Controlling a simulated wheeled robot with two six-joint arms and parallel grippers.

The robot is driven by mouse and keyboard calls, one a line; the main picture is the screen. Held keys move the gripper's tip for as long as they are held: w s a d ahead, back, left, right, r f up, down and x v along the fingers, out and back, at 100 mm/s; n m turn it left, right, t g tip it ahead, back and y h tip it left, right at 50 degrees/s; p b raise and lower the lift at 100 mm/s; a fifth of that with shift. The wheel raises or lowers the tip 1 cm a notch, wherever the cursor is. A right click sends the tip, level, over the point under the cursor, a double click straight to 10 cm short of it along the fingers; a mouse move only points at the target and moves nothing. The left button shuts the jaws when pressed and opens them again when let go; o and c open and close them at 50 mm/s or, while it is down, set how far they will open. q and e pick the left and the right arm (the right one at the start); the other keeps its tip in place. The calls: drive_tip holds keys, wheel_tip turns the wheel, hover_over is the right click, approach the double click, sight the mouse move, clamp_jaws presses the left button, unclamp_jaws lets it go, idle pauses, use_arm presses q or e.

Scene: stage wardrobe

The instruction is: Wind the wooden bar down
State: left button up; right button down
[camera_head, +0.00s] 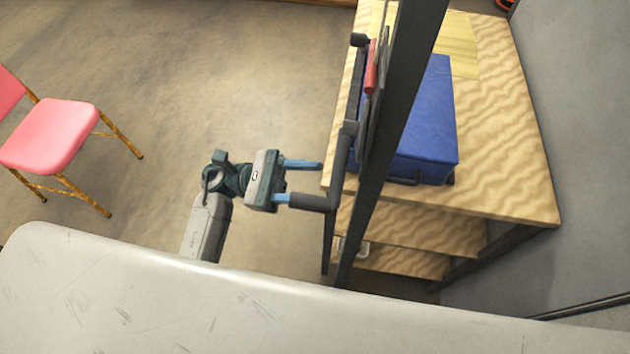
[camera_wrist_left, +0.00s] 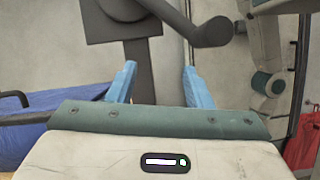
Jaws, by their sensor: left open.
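A dark grey crank (camera_head: 340,165) is fixed to the upright dark post (camera_head: 385,130). Its round handle (camera_head: 312,202) points left, towards my left gripper (camera_head: 305,181). My left gripper is open, with its blue fingers spread and nothing held. The lower finger is close to the handle's end; I cannot tell whether they touch. I cannot make out the wooden bar. My right gripper is not in view.
A blue case (camera_head: 428,125) lies on a wooden stepped stand (camera_head: 510,170) behind the post. A red handle (camera_head: 371,68) is higher on the post side. A pink chair (camera_head: 55,135) stands at the left. The floor between is clear. A red bag (camera_wrist_left: 302,145) hangs at right.

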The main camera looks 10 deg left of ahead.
use_arm(q)
drive_tip(key=b+v, duration=0.3)
drive_tip(key=v, duration=0.5)
drive_tip(key=shift+a+b, duration=0.3)
drive_tip(key=shift+w+f, duration=0.1)
drive_tip(key=shift+f, duration=0.05)
